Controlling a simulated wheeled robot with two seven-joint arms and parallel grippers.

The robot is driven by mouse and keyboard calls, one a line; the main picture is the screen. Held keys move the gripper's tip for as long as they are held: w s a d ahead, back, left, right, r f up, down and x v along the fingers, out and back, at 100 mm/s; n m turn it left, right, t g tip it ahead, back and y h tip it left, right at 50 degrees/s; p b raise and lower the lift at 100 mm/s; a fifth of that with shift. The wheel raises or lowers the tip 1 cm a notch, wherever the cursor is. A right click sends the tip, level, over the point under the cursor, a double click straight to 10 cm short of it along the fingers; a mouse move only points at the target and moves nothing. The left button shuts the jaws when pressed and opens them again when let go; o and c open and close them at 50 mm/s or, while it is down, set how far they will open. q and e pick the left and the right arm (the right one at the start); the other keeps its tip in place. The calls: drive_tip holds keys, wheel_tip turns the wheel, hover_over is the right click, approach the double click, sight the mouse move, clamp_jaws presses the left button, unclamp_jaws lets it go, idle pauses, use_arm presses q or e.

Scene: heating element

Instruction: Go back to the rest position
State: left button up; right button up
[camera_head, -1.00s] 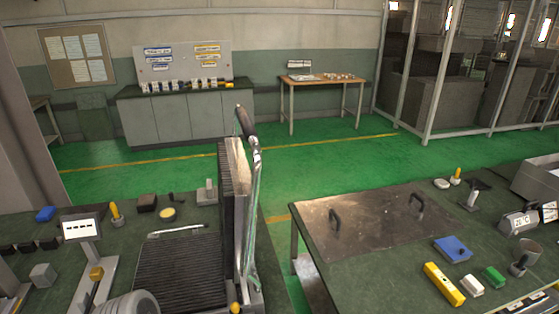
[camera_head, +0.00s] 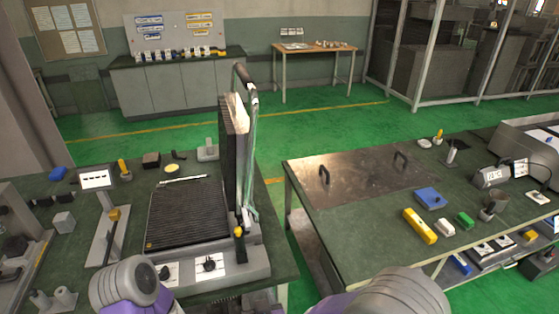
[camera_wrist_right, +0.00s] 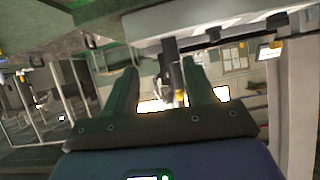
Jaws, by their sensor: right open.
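My right gripper (camera_wrist_right: 165,92) shows in the right wrist view with its two fingers spread apart and nothing between them. In the head view only rounded grey and purple links of my arms show at the bottom edge, one at left and one right of the middle. My left gripper is not in view. The heating press (camera_head: 188,213) stands on the left bench with its ribbed lid (camera_head: 235,150) raised upright, its dark handle at the top. Its lower ribbed plate is bare.
The right bench has a bare metal plate with two handles (camera_head: 365,172), a blue box (camera_head: 429,198), a yellow block (camera_head: 420,226) and a green block (camera_head: 465,219). A gap with green floor separates the benches. A label stand (camera_head: 97,179) stands left of the press.

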drive_tip(key=d+f+m+g, duration=0.1)
drive_tip(key=d+f+g, duration=0.3)
drive_tip(key=f, duration=0.5)
drive_tip(key=s+d+f+m+g, duration=0.2)
drive_tip(key=s+d+f, duration=0.3)
drive_tip(key=f, duration=0.3)
drive_tip(key=s+d+f+m+g, duration=0.2)
drive_tip(key=s+d+f+g, duration=0.3)
drive_tip(key=s+f, duration=0.3)
drive_tip(key=shift+d+f+g+y, duration=0.3)
drive_tip(key=shift+d+f+y, duration=0.1)
drive_tip(key=shift+d, duration=0.2)
